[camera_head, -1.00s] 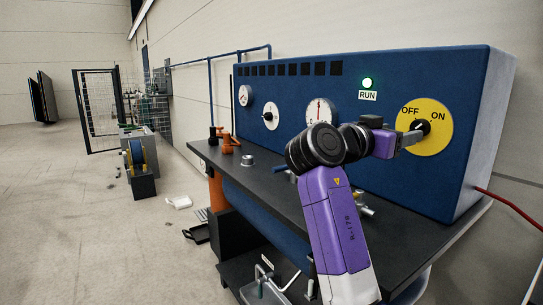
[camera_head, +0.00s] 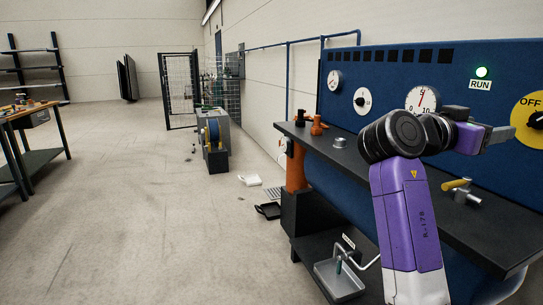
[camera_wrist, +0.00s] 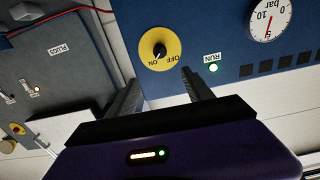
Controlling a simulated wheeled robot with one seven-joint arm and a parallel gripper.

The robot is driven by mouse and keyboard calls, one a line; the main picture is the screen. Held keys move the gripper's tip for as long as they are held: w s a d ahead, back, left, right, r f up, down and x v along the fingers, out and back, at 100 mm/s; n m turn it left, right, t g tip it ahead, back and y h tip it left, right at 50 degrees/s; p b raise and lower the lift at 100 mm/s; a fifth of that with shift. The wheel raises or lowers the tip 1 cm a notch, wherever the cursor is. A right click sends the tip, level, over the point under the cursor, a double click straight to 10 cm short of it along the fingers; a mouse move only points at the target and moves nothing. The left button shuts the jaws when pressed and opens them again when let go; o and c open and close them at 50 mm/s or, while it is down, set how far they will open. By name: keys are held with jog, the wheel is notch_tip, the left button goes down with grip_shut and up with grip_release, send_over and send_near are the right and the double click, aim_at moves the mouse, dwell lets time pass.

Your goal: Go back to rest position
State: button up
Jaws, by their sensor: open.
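My purple arm reaches from the lower right of the head view, its gripper (camera_head: 511,133) in front of the blue control panel (camera_head: 385,72). In the wrist view my gripper (camera_wrist: 160,77) is open, and nothing is between its fingers. The black knob on its yellow OFF/ON disc (camera_wrist: 174,43) lies just beyond the fingertips, apart from them. The disc (camera_head: 524,104) is cut by the right edge of the head view. The green RUN lamp is lit in the head view (camera_head: 481,72) and the wrist view (camera_wrist: 213,68).
A dark bench top (camera_head: 385,170) runs below the panel, with a yellow-handled valve (camera_head: 457,184) close to my arm. A grey tray (camera_head: 339,281) sits low under it. A workbench (camera_head: 40,160) stands at the left. The floor between (camera_head: 150,220) is largely clear.

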jog(key=w+a+r+n+t+y, duration=0.1)
jog(key=w+a+r+n+t, duration=0.3)
jog(key=t, duration=0.1)
jog(key=w+a+f+n+t+y, duration=0.1)
jog(key=a+f+n+t+y, duration=0.45)
jog(key=f, duration=0.35)
jog(key=s+a+f+n+t+y, duration=0.25)
jog(key=s+a+f+y, duration=0.2)
jog(key=s+f, duration=0.4)
jog(key=s+a+f+n+t+y, duration=0.1)
jog(key=s+a+f+n+y, duration=0.4)
jog(key=f, duration=0.7)
jog(key=s+a+f+m+g, duration=0.15)
jog(key=s+f, duration=0.35)
jog(key=s, duration=0.9)
jog(key=s+f+g+y, duration=0.15)
jog(key=s+f, duration=0.25)
jog(key=s, duration=0.9)
jog(key=s+a+f+m+g+h, duration=0.15)
jog(key=s+f, duration=0.35)
jog(key=s, duration=0.9)
notch_tip(320, 180, up, 13)
jog(key=w+y+p, duration=0.1)
jog(key=p, duration=1.1)
jog(key=shift+d+f+g+p, duration=0.2)
jog(key=shift+d+g+p, duration=0.15)
jog(key=shift+d+g, duration=0.1)
